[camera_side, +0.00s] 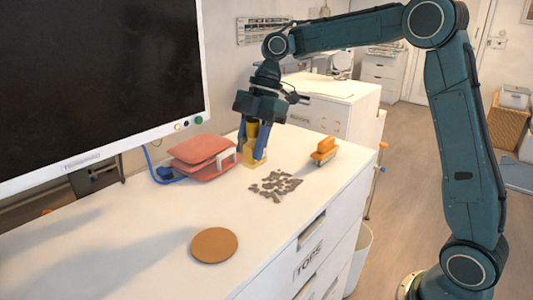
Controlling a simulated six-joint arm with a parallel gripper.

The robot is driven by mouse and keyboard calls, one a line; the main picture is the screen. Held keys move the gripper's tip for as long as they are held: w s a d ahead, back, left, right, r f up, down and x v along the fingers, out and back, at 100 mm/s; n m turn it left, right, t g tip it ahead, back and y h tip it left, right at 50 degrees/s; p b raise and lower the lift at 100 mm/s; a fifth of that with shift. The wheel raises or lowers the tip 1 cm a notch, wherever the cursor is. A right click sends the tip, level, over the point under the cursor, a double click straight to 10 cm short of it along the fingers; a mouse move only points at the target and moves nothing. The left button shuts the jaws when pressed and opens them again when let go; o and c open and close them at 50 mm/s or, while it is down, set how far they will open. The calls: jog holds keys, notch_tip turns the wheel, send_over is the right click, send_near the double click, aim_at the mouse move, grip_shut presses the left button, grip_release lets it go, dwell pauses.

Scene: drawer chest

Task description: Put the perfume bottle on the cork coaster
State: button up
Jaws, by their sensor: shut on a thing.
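The perfume bottle (250,157) is a yellow, upright bottle near the back of the chest top, beside the red folded items. My gripper (254,152) points down and is shut on it, with the blue fingers on its sides. The fingers hide part of the bottle, and I cannot tell whether its base touches the surface. The cork coaster (214,245) is a flat brown disc lying on the chest top at the front, with nothing on it.
Red folded items (203,152) lie left of the bottle. Grey pieces (275,185) are scattered right of it, and an orange-handled brush (324,151) stands farther right. A large monitor (95,85) rises at the left. White surface between bottle and coaster is mostly clear.

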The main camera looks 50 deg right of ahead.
jog(key=shift+a, duration=0.1)
send_over(211, 245)
jog(key=f, duration=0.1)
jog(key=shift+f, duration=4)
jog(key=shift+f, duration=0.1)
jog(key=o, duration=1.2)
jog(key=shift+c, duration=0.2)
jog(key=v, duration=1.2)
